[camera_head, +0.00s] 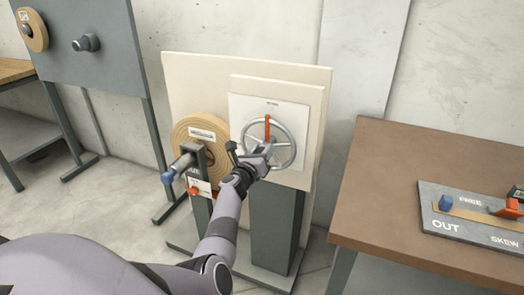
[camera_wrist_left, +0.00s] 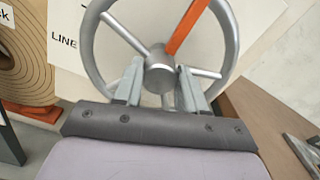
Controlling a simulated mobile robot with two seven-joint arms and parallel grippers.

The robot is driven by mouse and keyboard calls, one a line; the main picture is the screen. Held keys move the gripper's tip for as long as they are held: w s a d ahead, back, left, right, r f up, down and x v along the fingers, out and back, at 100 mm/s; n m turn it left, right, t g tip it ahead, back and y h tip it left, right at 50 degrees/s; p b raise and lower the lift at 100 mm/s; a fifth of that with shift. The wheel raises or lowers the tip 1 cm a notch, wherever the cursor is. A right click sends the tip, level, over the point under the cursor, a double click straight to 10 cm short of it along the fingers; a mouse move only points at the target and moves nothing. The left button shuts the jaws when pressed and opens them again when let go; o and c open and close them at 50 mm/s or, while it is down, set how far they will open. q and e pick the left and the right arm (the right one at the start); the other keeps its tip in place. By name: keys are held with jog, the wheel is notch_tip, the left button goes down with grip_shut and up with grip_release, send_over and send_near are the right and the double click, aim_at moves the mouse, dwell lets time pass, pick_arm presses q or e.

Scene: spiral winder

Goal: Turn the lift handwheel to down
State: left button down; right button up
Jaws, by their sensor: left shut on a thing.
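The lift handwheel (camera_head: 292,135) is a grey spoked wheel on a white plate. An orange pointer (camera_head: 267,127) stands upright from about its hub to the top of the rim; the small label above is too small to read. My left gripper (camera_head: 263,149) is at the lower left of the hub. In the left wrist view the handwheel (camera_wrist_left: 231,35) fills the upper middle, and the orange bar (camera_wrist_left: 187,25) leans up to the right. There the fingers of my left gripper (camera_wrist_left: 160,88) stand either side of the hub's lower part, shut on the handwheel. My right gripper is out of view.
A tan roll (camera_head: 220,128) with a clamp-like bracket stands left of the handwheel. A brown table (camera_head: 400,160) with a grey panel marked OUT, FREE and SKEW is at the right. A dark board (camera_head: 108,70) stands at the back left. Open floor lies at left.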

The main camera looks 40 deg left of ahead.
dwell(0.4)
pick_arm(q)
jog(key=c, duration=0.6)
grip_release()
jog(key=shift+c, duration=0.2)
jog(key=p+v, duration=0.2)
jog(key=v, duration=0.5)
jog(key=shift+p, duration=0.4)
jog(key=shift+d, duration=0.1)
